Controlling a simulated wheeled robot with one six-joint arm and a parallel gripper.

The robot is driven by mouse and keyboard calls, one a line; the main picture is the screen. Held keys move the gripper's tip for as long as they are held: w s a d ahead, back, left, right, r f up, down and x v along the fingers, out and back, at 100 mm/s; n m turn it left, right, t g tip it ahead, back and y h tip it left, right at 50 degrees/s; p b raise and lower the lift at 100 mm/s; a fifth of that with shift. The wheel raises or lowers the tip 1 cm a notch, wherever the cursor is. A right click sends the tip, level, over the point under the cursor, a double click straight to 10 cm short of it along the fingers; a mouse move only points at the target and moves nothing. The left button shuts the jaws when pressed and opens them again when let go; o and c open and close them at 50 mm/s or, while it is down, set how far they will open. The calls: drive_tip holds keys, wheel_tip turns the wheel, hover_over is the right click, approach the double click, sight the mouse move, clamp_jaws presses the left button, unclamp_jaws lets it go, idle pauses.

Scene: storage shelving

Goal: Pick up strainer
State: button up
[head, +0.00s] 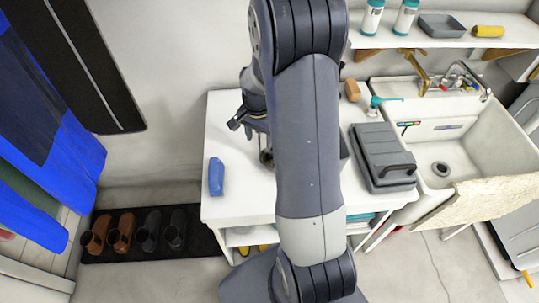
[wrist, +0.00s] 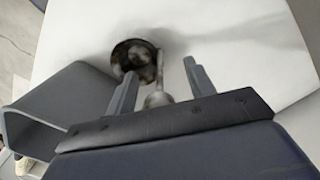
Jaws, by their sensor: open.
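The strainer (wrist: 134,58), a round dark bowl with a light handle, lies on the white tabletop in the wrist view. Its handle (wrist: 160,72) runs toward me, between my fingers. My gripper (wrist: 162,64) is open, one finger on each side of the handle; I cannot tell whether either touches it. In the head view my gripper (head: 240,122) is over the white table (head: 222,212), and the strainer (head: 266,157) shows partly beside my arm, which hides the rest.
A grey open bin (wrist: 60,108) stands close on the left in the wrist view. A blue object (head: 216,176) lies at the table's left. A grey lidded case (head: 378,150) and a sink (head: 485,150) are to the right. A shelf (head: 440,38) hangs above.

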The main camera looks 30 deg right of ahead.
clamp_jaws()
idle(0.4)
drive_tip(key=shift+r, duration=0.1)
